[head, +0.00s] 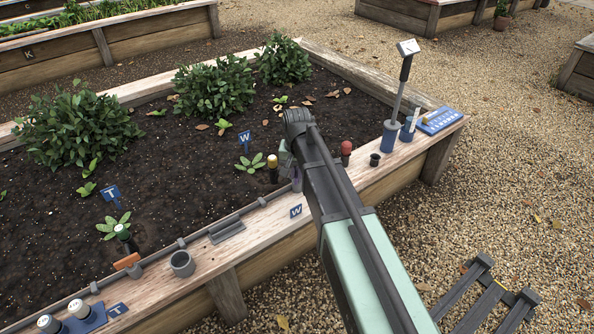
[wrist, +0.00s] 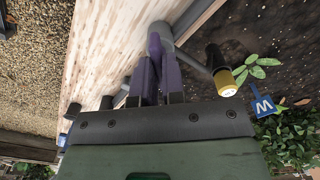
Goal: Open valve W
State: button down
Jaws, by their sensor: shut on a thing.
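Valve W sits on the pipe along the bed's wooden rim, by a blue W plate (head: 295,211). In the wrist view, its grey body (wrist: 161,32) shows beyond my gripper (wrist: 157,68), and a purple handle (wrist: 155,43) lies between my fingertips. My gripper is shut on this handle. In the head view, my arm hides most of the gripper and valve; only a small purple part (head: 297,181) shows. I cannot tell the handle's exact angle. A blue W sign (head: 245,138) stands in the soil, also in the wrist view (wrist: 263,105).
A yellow-capped post (head: 272,163) stands close by, also in the wrist view (wrist: 226,82). A red-capped post (head: 346,149) and small black cup (head: 375,160) are right of my arm. An orange-handled valve (head: 127,261) and grey cup (head: 182,264) are left.

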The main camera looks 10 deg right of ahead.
jog(key=n, duration=0.4)
jog(key=shift+n, duration=2.3)
jog(key=c, duration=1.2)
grip_release()
notch_tip(320, 180, up, 11)
jog(key=p, duration=1)
jog(key=shift+f+p, duration=0.15)
jog(key=shift+p, duration=0.25)
